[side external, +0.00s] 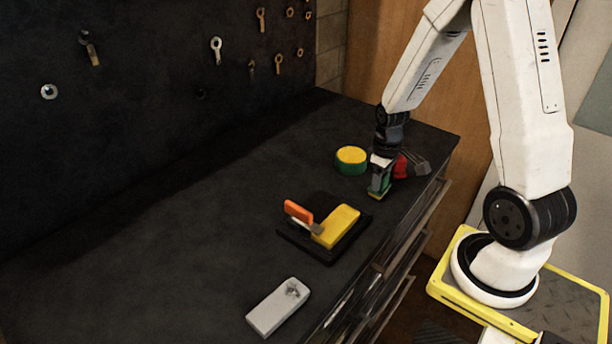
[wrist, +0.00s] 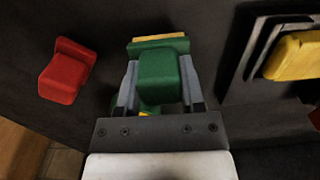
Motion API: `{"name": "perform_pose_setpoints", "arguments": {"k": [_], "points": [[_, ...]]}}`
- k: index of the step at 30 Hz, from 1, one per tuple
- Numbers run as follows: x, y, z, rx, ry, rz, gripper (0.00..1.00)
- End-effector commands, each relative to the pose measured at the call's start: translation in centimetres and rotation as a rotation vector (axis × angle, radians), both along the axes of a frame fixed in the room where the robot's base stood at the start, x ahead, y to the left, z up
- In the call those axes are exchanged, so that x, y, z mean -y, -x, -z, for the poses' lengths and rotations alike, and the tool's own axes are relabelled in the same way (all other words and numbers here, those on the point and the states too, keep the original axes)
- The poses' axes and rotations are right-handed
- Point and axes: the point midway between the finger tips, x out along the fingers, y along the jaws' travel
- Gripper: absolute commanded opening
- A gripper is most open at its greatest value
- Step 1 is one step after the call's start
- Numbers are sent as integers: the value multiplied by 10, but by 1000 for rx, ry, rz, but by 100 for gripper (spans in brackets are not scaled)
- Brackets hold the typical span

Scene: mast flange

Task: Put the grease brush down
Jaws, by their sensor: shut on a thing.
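The grease brush, with a green body and a tan-yellow strip along its end, is between the fingers of my gripper (side external: 381,172). In the side view the brush (side external: 378,188) hangs strip-down at or just above the dark bench top (side external: 190,240); I cannot tell whether it touches. In the wrist view my gripper (wrist: 158,84) has a grey finger on each side of the brush (wrist: 160,70), shut on its green body. The fingers hide part of its sides.
A round green-and-yellow tin (side external: 351,160) stands just left of the gripper. A red block (wrist: 67,72) lies close by. A black tray (side external: 312,252) holds a yellow block and an orange-handled tool. A grey block (side external: 278,306) lies nearer the front. The bench's left part is clear.

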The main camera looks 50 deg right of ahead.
Motion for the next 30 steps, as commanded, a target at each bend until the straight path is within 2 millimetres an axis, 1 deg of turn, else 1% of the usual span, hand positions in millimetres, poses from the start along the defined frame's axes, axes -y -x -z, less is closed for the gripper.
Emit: {"name": "perform_pose_setpoints", "arguments": {"k": [3,17,18,20,21,30], "points": [[0,0,6,0,0,0,0],[0,0,10,1,1,0,0],[0,0,10,2,1,0,59],[0,0,10,1,1,0,78],[0,0,10,1,1,0,85],[0,0,10,1,1,0,85]]}}
